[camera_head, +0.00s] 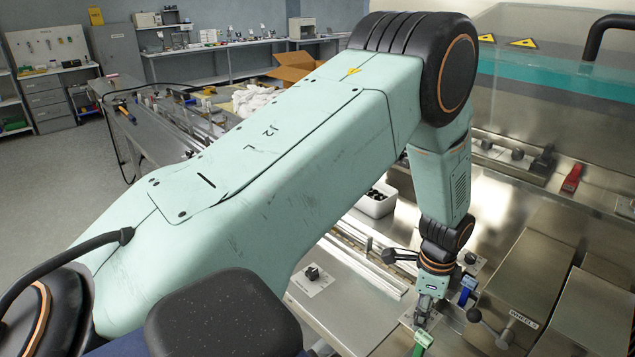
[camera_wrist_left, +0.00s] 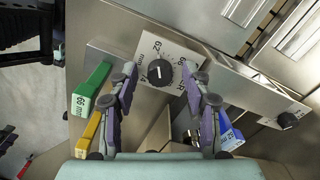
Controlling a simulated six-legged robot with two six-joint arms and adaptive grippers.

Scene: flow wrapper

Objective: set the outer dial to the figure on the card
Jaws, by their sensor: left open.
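My left gripper (camera_head: 425,310) points down at the steel deck at the lower right of the head view. In the left wrist view my left gripper (camera_wrist_left: 166,78) is open, its fingers on either side of a dial's black knob (camera_wrist_left: 160,72). The knob sits on a white plate (camera_wrist_left: 150,46) with printed figures and a pale pointer line; the fingers hide part of the plate. I cannot tell whether they touch the knob. A second dial (camera_wrist_left: 288,120) is at the right. I cannot tell which is the outer dial. No card is identifiable. My right gripper is not in view.
A green handle marked in mm (camera_wrist_left: 84,104) and a yellow one (camera_wrist_left: 92,130) lie left of the gripper, a blue one (camera_wrist_left: 230,134) right. Another dial (camera_head: 312,272) stands on the deck. Steel boxes (camera_head: 525,275) stand right.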

